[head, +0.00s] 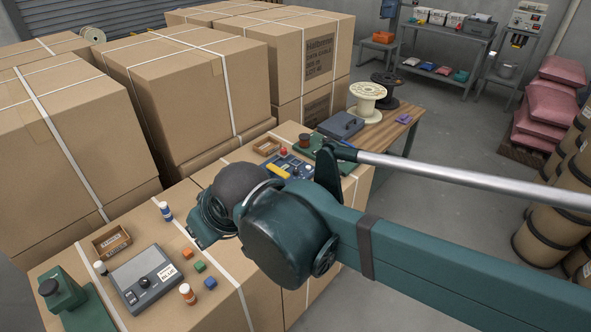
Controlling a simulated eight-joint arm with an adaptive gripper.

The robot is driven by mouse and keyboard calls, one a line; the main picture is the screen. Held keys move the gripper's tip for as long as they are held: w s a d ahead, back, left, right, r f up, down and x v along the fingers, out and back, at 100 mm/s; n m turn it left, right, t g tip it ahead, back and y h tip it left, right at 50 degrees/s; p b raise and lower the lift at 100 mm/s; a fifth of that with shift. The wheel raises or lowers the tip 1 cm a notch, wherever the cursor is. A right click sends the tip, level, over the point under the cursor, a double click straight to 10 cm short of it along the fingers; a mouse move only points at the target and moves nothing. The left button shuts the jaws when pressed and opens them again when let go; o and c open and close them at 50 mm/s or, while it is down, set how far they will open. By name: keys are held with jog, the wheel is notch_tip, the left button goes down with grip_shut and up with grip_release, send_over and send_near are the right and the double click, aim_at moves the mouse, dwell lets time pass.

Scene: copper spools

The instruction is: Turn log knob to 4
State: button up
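A grey box-shaped device (145,280) lies on the near carton top at lower left. It has a dark panel, a small dark knob (144,283) and a white label (166,272). I take this to be the log knob; its pointer and numbers are too small to read. My gripper (203,238) hangs at the end of my teal arm, above the carton and to the upper right of the device, apart from it. Its fingers are mostly hidden behind the wrist, so I cannot tell whether it is open.
Orange (187,253), green (200,267) and blue (210,284) cubes and an orange bottle (187,294) lie right of the device. A blue bottle (166,212) and small wooden box (111,240) stand behind. A green machine (66,299) stands left. Tall strapped cartons (185,90) block the back.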

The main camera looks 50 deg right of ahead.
jog(key=w+d+r+n+g+h+p, duration=0.1)
jog(key=w+d+r+n+g+p, duration=0.15)
jog(key=w+d, duration=0.65)
jog(key=n+g+p, duration=0.4)
jog(key=n+p, duration=0.1)
jog(key=p, duration=0.2)
send_over(296, 170)
jog(key=a, duration=0.1)
jog(key=shift+y, duration=0.4)
jog(key=f, duration=1.6)
jog(key=shift+w, duration=0.2)
jog(key=shift+s+d+f, duration=0.15)
jog(key=shift+d+f, duration=0.25)
jog(key=shift+d+f+b, duration=0.1)
jog(key=shift+f+b, duration=0.2)
jog(key=shift+f, duration=3.55)
